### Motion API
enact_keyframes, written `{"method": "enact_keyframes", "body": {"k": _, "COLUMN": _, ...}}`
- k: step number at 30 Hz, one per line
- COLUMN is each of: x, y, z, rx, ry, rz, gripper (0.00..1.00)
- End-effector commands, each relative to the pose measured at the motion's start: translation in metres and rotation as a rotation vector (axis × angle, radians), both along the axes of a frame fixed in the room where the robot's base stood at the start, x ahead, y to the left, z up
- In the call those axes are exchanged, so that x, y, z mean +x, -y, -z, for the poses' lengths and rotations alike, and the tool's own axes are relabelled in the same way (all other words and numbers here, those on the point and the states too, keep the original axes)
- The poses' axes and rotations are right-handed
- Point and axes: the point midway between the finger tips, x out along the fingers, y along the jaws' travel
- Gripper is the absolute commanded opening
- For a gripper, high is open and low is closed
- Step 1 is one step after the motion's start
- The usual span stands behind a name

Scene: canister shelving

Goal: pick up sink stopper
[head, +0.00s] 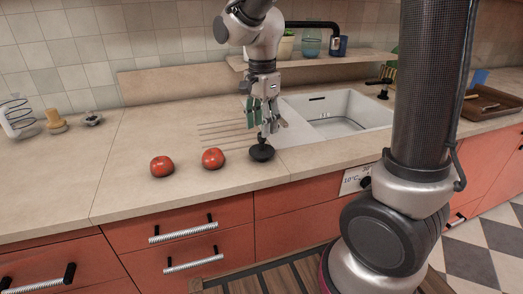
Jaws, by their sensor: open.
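The sink stopper (262,152) is a dark, round piece with a raised knob in its middle. It sits on the beige counter near the front edge, just left of the sink. My gripper (264,130) points down right above it, with its fingers apart around or just over the knob. I cannot tell whether the fingers touch the knob.
Two tomatoes, one (213,158) close to the stopper and one (161,166) farther left, stand on the counter (130,190). The white sink (375,112) lies to the right. A wooden shelf (350,55) with cups is behind. A wooden tray (490,103) is far right.

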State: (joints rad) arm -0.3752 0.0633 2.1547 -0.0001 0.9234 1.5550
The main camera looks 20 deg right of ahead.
Motion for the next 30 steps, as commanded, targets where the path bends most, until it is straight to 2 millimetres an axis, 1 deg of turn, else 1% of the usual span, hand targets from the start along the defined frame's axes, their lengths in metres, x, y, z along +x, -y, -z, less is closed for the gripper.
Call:
{"method": "enact_keyframes", "body": {"k": 1, "x": -0.001, "y": 0.0, "z": 0.009, "rx": -0.002, "ry": -0.004, "rz": 0.0, "gripper": 0.46}}
{"method": "enact_keyframes", "body": {"k": 3, "x": -0.001, "y": 0.0, "z": 0.021, "rx": -0.002, "ry": -0.004, "rz": -0.001, "gripper": 0.46}}
{"method": "enact_keyframes", "body": {"k": 6, "x": -0.001, "y": 0.0, "z": 0.034, "rx": -0.001, "ry": -0.003, "rz": -0.001, "gripper": 0.46}}
{"method": "enact_keyframes", "body": {"k": 9, "x": 0.0, "y": 0.0, "z": 0.04, "rx": 0.0, "ry": -0.001, "rz": -0.001, "gripper": 0.46}}
{"method": "enact_keyframes", "body": {"k": 15, "x": 0.0, "y": 0.0, "z": 0.041, "rx": 0.0, "ry": 0.0, "rz": -0.002, "gripper": 0.46}}
{"method": "enact_keyframes", "body": {"k": 17, "x": 0.0, "y": 0.0, "z": 0.041, "rx": 0.0, "ry": 0.0, "rz": -0.002, "gripper": 0.37}}
{"method": "enact_keyframes", "body": {"k": 21, "x": 0.0, "y": 0.0, "z": 0.041, "rx": 0.0, "ry": 0.0, "rz": -0.002, "gripper": 0.12}}
{"method": "enact_keyframes", "body": {"k": 23, "x": 0.0, "y": 0.0, "z": 0.041, "rx": 0.0, "ry": 0.0, "rz": -0.002, "gripper": 0.01}}
{"method": "enact_keyframes", "body": {"k": 30, "x": 0.0, "y": 0.0, "z": 0.04, "rx": 0.0, "ry": 0.0, "rz": -0.002, "gripper": 0.0}}
